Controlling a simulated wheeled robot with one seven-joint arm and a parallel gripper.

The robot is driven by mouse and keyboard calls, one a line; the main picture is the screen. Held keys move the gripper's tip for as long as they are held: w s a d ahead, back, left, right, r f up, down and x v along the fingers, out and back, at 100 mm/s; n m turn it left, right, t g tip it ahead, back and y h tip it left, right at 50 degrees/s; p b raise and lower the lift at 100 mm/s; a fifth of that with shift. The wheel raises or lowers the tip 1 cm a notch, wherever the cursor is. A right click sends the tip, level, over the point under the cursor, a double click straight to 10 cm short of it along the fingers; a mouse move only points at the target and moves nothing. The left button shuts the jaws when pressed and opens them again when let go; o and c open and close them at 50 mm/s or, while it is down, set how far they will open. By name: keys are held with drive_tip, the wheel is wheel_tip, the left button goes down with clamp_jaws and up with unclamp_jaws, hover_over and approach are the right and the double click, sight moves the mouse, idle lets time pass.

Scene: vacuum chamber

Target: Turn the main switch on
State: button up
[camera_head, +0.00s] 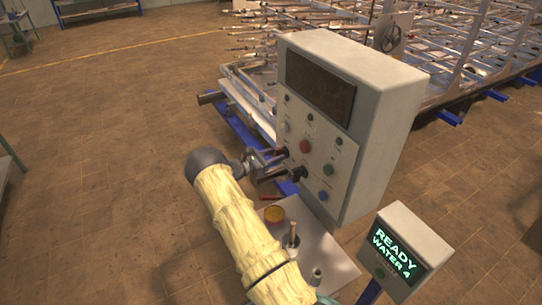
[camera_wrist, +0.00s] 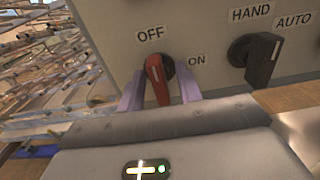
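The main switch, a red rotary handle (camera_wrist: 157,80) on a dark round base, is in the middle of the wrist view. OFF is printed above it and ON to its right. The handle stands nearly upright, its upper end toward OFF. My gripper (camera_wrist: 160,88) is open, with one pale purple finger on each side of the handle. Gaps show between the fingers and the handle. In the head view my gripper (camera_head: 277,163) is at the lower left of the grey control cabinet (camera_head: 385,115), where it largely hides the red switch.
A black HAND/AUTO switch (camera_wrist: 258,58) is close to the right of my gripper. Buttons, including a red one (camera_head: 306,146), are higher on the panel. Below stand a metal table (camera_head: 335,262) and a small READY WATER 4 display box (camera_head: 405,250). A metal rack (camera_head: 450,50) stands behind.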

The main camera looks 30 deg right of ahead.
drive_tip(key=shift+w, duration=0.1)
clamp_jaws()
drive_tip(key=shift+f, duration=0.1)
drive_tip(key=shift+f+m+b, duration=0.15)
drive_tip(key=shift+m+b, duration=0.15)
drive_tip(key=shift+b, duration=0.35)
drive_tip(key=m+b, duration=0.5)
drive_tip(key=b, duration=0.3)
drive_tip(key=m+b, duration=0.6)
drive_tip(key=b, duration=0.3)
drive_tip(key=m+b, duration=0.6)
drive_tip(key=b, duration=0.3)
drive_tip(key=shift+s+f, duration=0.15)
drive_tip(key=shift+s, duration=0.15)
drive_tip(key=shift+m, duration=0.3)
drive_tip(key=shift+o, duration=0.7)
unclamp_jaws()
